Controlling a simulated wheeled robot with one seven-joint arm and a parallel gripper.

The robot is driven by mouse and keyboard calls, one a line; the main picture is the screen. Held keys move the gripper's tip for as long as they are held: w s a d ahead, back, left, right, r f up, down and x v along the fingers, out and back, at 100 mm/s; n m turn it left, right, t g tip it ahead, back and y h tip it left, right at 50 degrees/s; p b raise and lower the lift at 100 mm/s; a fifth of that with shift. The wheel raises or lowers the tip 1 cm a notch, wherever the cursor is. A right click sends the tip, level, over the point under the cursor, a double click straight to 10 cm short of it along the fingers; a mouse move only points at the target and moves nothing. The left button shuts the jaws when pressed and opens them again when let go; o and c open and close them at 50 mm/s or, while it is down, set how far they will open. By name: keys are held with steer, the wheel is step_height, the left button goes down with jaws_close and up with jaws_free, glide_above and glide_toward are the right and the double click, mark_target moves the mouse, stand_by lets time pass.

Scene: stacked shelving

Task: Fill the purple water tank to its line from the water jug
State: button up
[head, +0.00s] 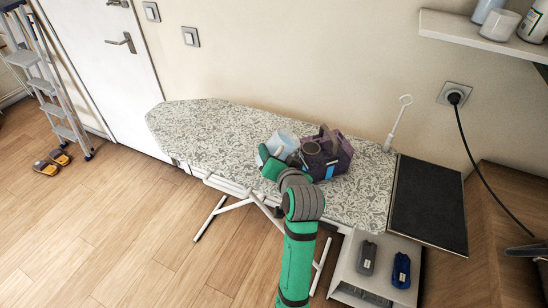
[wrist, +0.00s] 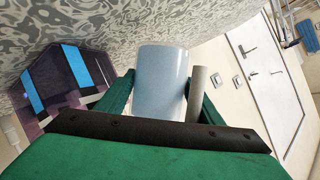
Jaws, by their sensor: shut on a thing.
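The purple water tank (head: 341,152) stands on the ironing board, with a dark handle on top and a blue strip on its side. It also shows at the left of the wrist view (wrist: 50,98), with two blue strips. The pale blue water jug (head: 284,139) is just left of the tank in the head view. My gripper (head: 269,160) is shut on the jug. In the wrist view the jug (wrist: 160,75) sits between my green fingers, a grey bar beside it. I cannot see the water level, the fill line or whether water flows.
The patterned ironing board (head: 200,125) is clear to the left. A dark pad (head: 430,203) is at its right end, with a thin white rod (head: 397,125) near it. A plugged cord (head: 475,140) hangs at right. A shelf (head: 480,35) with containers is above.

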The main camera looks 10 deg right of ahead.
steer(key=shift+d+r, duration=0.35)
steer(key=shift+r, duration=0.05)
steer(key=shift+s, duration=0.1)
steer(key=shift+r, duration=0.1)
steer(key=shift+d+r+m, duration=0.1)
steer(key=shift+r+m, duration=0.3)
steer(key=shift+r, duration=0.05)
steer(key=shift+r+y, duration=0.1)
steer(key=shift+y, duration=0.2)
steer(key=shift+r+m+y, duration=0.3)
steer(key=shift+m, duration=0.3)
steer(key=shift+r, duration=0.3)
